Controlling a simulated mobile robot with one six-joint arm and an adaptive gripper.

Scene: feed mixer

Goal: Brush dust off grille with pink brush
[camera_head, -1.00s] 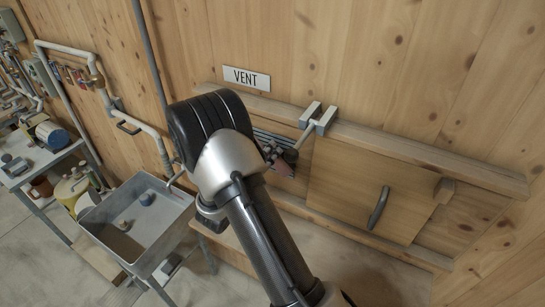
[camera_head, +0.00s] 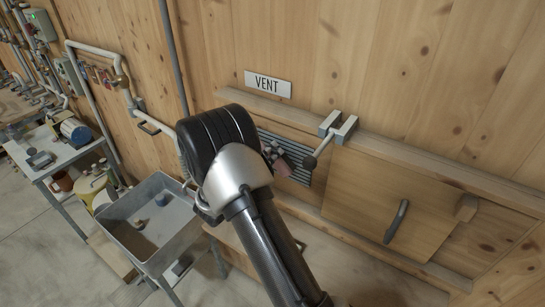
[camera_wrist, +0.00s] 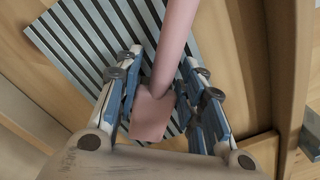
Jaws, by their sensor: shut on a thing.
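The grille (camera_head: 302,158), a panel of grey slats, is set in the wooden wall below the VENT sign; it also fills the upper left of the wrist view (camera_wrist: 82,52). My gripper (camera_wrist: 163,62) is shut on the pink brush (camera_wrist: 152,112), whose handle runs up out of the wrist view. In the head view my gripper (camera_head: 270,153) is in front of the grille, with a pink part of the brush (camera_head: 283,167) just showing. My arm hides the grille's left part. I cannot tell whether the bristles touch the slats, and no dust is clear.
A wooden sliding panel (camera_head: 385,205) with a dark handle (camera_head: 396,221) covers the wall right of the grille. A grey clamp-like fitting (camera_head: 338,128) sits on the upper rail. A metal sink (camera_head: 150,222) stands at the left. The VENT sign (camera_head: 268,84) is above.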

